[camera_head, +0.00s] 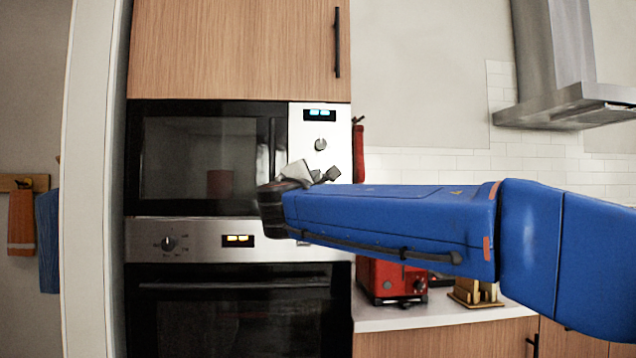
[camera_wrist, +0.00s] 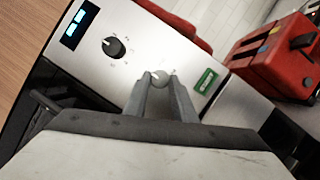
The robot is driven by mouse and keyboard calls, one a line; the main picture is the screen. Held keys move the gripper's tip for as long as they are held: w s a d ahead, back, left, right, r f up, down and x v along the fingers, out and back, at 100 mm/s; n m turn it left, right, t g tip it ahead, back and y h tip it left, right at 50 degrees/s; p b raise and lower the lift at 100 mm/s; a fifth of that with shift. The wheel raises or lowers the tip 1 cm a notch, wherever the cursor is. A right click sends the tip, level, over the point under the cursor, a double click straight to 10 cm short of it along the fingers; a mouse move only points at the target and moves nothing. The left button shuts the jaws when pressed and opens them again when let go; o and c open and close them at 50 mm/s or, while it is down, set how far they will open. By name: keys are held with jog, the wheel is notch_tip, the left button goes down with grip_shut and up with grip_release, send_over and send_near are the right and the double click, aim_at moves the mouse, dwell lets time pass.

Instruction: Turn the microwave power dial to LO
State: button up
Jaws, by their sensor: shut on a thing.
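The microwave (camera_head: 200,160) is built into the cabinet, with a steel control panel on its right side. Its upper dial (camera_head: 320,144) is round, with a pointer, and also shows in the wrist view (camera_wrist: 113,46) with marks around it too small to read. In the head view my gripper (camera_head: 325,175) is at the panel's lower part and hides this dial. I cannot read which dial is for power or where the held dial points.
A lit display (camera_head: 320,115) is above the upper dial. A green label (camera_wrist: 205,80) lies just beside the gripped dial. An oven (camera_head: 230,310) with its own knob (camera_head: 168,243) is below. A red toaster (camera_head: 390,280) stands on the counter to the right.

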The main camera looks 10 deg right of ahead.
dwell(0.3)
jog(key=o, duration=1)
jog(key=v, duration=1.7)
jog(key=shift+s+a+f, duration=0.1)
jog(key=shift+s, duration=0.1)
jog(key=s+d+f+m+g, duration=0.2)
jog(key=d+f+g, duration=0.1)
jog(key=d+f, duration=0.5)
jog(key=s+d+f+m+g+y, duration=0.1)
jog(key=s+d+f+m+g, duration=0.15)
jog(key=d+f, duration=0.5)
jog(key=s+d+f+m+g, duration=0.2)
jog(key=d+f+m+g, duration=0.3)
jog(key=f, duration=0.6)
jog(key=s+f+m+g+y, duration=0.1)
jog(key=s+f+m+y, duration=0.1)
jog(key=s+f, duration=0.3)
jog(key=s+f+m+g+y, duration=0.1)
jog(key=s+f+m+y, duration=0.1)
jog(key=s+f, duration=0.4)
jog(key=s+f+m+g+y, duration=0.1)
jog(key=s+f+m+y, duration=0.2)
jog(key=s+f, duration=0.3)
jog(key=shift+d+f+m, duration=0.1)
jog(key=shift+f+m, duration=0.3)
jog(key=shift+f, duration=0.7)
jog(key=shift+d+f+m, duration=0.1)
jog(key=shift+f+m, duration=0.25)
jog(key=shift+f, duration=0.75)
